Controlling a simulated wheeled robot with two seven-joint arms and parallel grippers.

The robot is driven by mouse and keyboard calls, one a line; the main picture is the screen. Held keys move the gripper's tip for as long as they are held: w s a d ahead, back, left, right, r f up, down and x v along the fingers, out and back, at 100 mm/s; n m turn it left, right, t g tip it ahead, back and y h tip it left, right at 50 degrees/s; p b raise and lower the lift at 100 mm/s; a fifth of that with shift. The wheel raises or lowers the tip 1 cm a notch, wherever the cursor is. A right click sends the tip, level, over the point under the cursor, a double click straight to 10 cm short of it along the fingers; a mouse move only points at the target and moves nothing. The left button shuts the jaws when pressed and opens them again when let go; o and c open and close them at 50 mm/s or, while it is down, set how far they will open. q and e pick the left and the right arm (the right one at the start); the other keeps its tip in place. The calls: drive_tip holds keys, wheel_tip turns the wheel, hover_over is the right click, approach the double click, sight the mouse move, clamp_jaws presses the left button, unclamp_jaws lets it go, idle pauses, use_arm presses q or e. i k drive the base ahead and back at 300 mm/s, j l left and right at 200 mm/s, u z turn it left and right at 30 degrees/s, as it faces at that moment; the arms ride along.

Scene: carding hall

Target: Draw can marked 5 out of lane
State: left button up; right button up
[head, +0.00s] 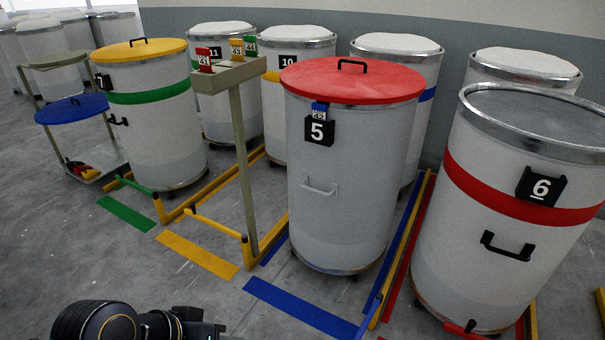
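The can marked 5 (340,225) is a white cylinder on casters with a red lid (350,80) and a black lid handle. It stands upright between the rails of its lane. A black plate with the number 5 (319,131) and a small blue tag (320,111) are on its upper front. A pale grey handle (320,188) is on its front below the plate. A blue floor stripe (302,309) lies in front of it, and I see no bar across the lane there. Part of my arm shows at the bottom left; neither gripper is in view.
A post with a tagged shelf (242,150) stands close on the left. Can 7 (150,130) and a low cart (75,108) are farther left. Floor in front is clear.

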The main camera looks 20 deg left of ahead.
sight(345, 172)
drive_tip(key=j+z, duration=0.15)
drive_tip(key=j, duration=0.85)
drive_tip(key=j+z, duration=0.2)
drive_tip(key=j, duration=0.8)
drive_tip(key=i+j+z, duration=0.25)
drive_tip(key=i+j, duration=0.2)
drive_tip(key=j, duration=0.3)
drive_tip(key=i+j+z, duration=0.15)
drive_tip(key=j, duration=0.25)
drive_tip(key=i+l+z, duration=0.25)
drive_tip(key=i, duration=0.95)
drive_tip(key=j, duration=0.1)
